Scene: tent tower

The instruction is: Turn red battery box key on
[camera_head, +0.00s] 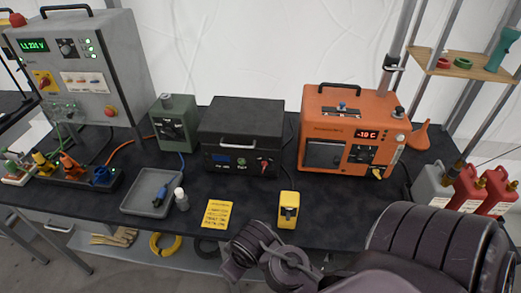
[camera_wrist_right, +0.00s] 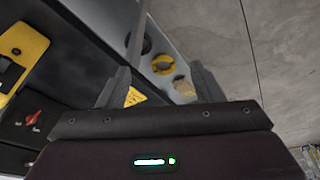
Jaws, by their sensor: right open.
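The battery box (camera_head: 240,130) is a black case with a handle on the dark table, seen in the head view. Its front carries a small display, a green button and a red key (camera_head: 263,166) at the right end. In the right wrist view the red key (camera_wrist_right: 33,117) shows at lower left on a black panel with small labels. My right gripper (camera_wrist_right: 160,85) is open and empty, apart from the key, which lies left of its fingers. In the head view my right arm covers the lower right, in front of the table. My left gripper is not in view.
An orange box (camera_head: 350,130) stands right of the battery box and a green-grey unit (camera_head: 174,124) left. A yellow device (camera_head: 288,210), a yellow note (camera_head: 217,214) and a grey tray (camera_head: 133,200) lie in front. Red containers (camera_head: 495,192) stand at far right.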

